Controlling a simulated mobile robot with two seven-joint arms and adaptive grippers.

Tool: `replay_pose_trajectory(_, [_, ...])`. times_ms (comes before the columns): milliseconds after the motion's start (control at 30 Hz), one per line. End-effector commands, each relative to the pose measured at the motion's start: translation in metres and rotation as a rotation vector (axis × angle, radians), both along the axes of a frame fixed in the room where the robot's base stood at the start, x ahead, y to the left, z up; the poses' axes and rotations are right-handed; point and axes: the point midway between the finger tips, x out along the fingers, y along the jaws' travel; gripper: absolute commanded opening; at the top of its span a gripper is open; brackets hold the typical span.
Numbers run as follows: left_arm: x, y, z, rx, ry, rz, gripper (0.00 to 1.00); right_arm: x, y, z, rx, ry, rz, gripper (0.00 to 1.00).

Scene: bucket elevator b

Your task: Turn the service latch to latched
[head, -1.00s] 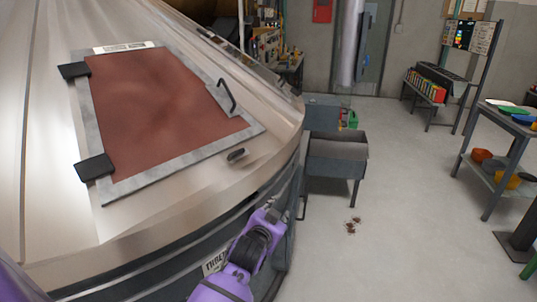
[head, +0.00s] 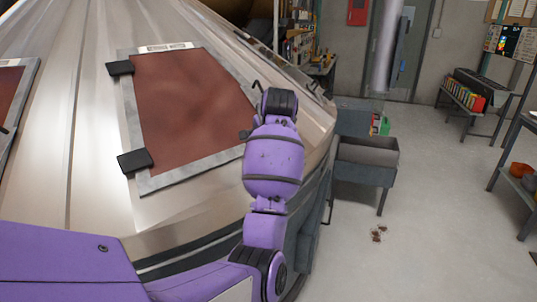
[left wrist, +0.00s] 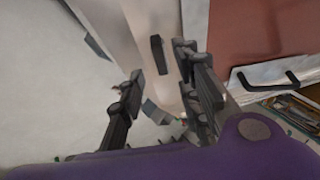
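The service latch (left wrist: 158,53) is a small dark bar on the bare metal beside the red hatch panel (head: 185,105), which also shows in the left wrist view (left wrist: 245,30). In the head view my left arm hides the latch. My left gripper (left wrist: 160,78) is open, its two dark fingers apart. In the left wrist view the latch appears beyond the fingertips, between them and nearer the right finger. No contact with it shows. My left gripper's fingers are hidden behind my purple arm in the head view. My right gripper is in neither view.
A black handle (left wrist: 265,82) stands up from the hatch's grey frame close to the right finger. Two black hinges (head: 135,160) sit on its left side. A grey bin on legs (head: 367,160) stands right of the housing. Open floor lies further right.

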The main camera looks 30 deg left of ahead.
Motion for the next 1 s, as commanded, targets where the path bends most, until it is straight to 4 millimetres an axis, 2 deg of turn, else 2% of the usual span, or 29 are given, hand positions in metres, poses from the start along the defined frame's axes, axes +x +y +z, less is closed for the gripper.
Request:
replay_pose_trajectory(100, [0.010, 0.008, -0.018, -0.003, 0.004, 0.001, 0.31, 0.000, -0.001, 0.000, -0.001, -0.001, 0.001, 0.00])
replay_pose_trajectory(300, [0.026, 0.020, -0.039, -0.002, 0.001, 0.001, 0.31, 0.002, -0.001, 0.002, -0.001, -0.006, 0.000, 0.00])
replay_pose_trajectory(500, [0.033, 0.026, -0.048, -0.001, -0.001, 0.000, 0.31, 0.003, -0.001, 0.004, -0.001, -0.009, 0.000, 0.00])
replay_pose_trajectory(733, [0.034, 0.026, -0.050, 0.000, -0.002, 0.000, 0.31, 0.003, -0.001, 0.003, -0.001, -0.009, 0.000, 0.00])
replay_pose_trajectory(767, [0.034, 0.026, -0.050, 0.000, -0.002, 0.000, 0.30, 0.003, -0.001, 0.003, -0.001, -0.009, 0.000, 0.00])
replay_pose_trajectory(1000, [0.034, 0.026, -0.050, 0.000, -0.002, 0.001, 0.00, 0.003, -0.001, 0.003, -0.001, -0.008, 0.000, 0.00])
